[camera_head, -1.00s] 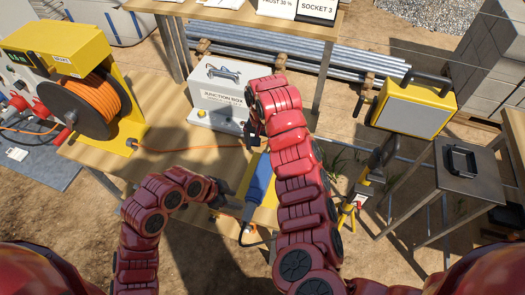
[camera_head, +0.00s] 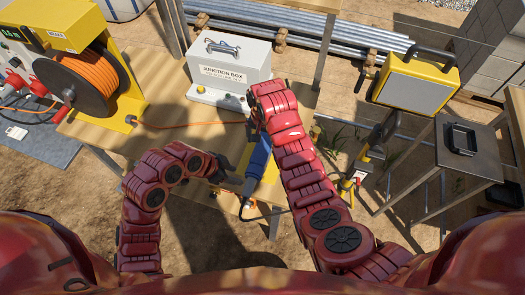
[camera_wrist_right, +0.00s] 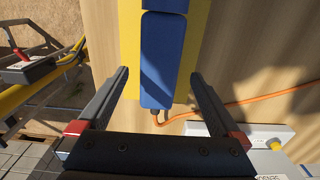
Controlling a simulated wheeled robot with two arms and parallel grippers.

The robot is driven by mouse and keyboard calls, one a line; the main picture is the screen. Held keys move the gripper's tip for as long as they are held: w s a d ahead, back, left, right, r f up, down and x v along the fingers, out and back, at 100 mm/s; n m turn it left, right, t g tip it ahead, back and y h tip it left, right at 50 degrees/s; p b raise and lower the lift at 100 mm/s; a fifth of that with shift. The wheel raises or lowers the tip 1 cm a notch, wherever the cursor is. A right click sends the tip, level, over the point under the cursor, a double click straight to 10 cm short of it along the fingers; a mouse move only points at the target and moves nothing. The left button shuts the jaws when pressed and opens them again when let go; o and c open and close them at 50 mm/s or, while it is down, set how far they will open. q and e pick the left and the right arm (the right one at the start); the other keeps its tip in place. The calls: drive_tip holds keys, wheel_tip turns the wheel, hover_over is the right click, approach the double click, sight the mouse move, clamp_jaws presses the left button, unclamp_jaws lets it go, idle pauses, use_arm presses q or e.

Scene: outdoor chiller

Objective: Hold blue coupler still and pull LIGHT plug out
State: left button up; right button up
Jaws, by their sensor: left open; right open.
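The blue coupler (camera_head: 259,157) lies on a yellow plate on the wooden workbench in the head view. A grey plug (camera_head: 249,186) sits at its near end, with a dark cable leaving it; I cannot read a label on it. My left gripper (camera_head: 224,179) is open, just left of the plug and apart from it. My right gripper (camera_wrist_right: 160,76) is open above the coupler's far end. In the right wrist view its fingers stand on either side of the blue coupler (camera_wrist_right: 164,62), with gaps on both sides. In the head view my right arm hides these fingers.
An orange cable (camera_head: 190,124) runs from the coupler's far end to the cable reel (camera_head: 92,85) at left. The junction box (camera_head: 229,68) stands behind the coupler. A yellow floodlight (camera_head: 414,84) and a metal side table (camera_head: 462,158) stand at right.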

sight(262, 152)
wheel_tip(262, 152, down, 8)
drive_tip(key=shift+r, duration=0.2)
clamp_jaws()
idle(1.0)
idle(0.6)
